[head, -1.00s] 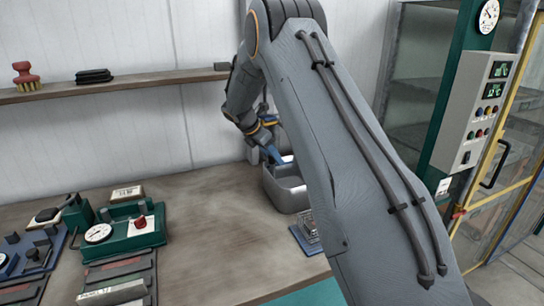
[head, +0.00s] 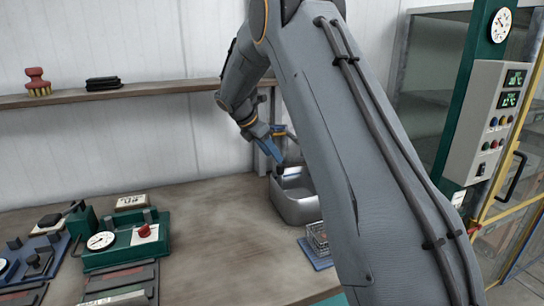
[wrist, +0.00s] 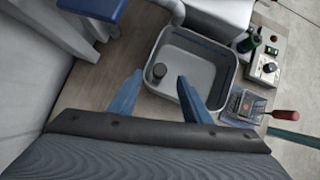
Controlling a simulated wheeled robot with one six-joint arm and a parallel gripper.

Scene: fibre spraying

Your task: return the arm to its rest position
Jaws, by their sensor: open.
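My gripper (head: 277,152) is at the end of my raised arm, which crosses the right half of the head view. Its two blue fingers stand apart with nothing between them; they also show in the wrist view (wrist: 157,90). In the head view the fingers are just above and behind the grey open bin (head: 297,208). In the wrist view the bin (wrist: 226,92) lies beyond the fingertips, and a small dark round object (wrist: 158,72) shows near its left side, perhaps inside it.
A wire basket on a blue tray (head: 318,240) stands before the bin. A green gauge device (head: 125,243) is on the bench's left. A wall shelf (head: 150,92) runs behind. A control box (head: 492,120) stands right. The bench middle is clear.

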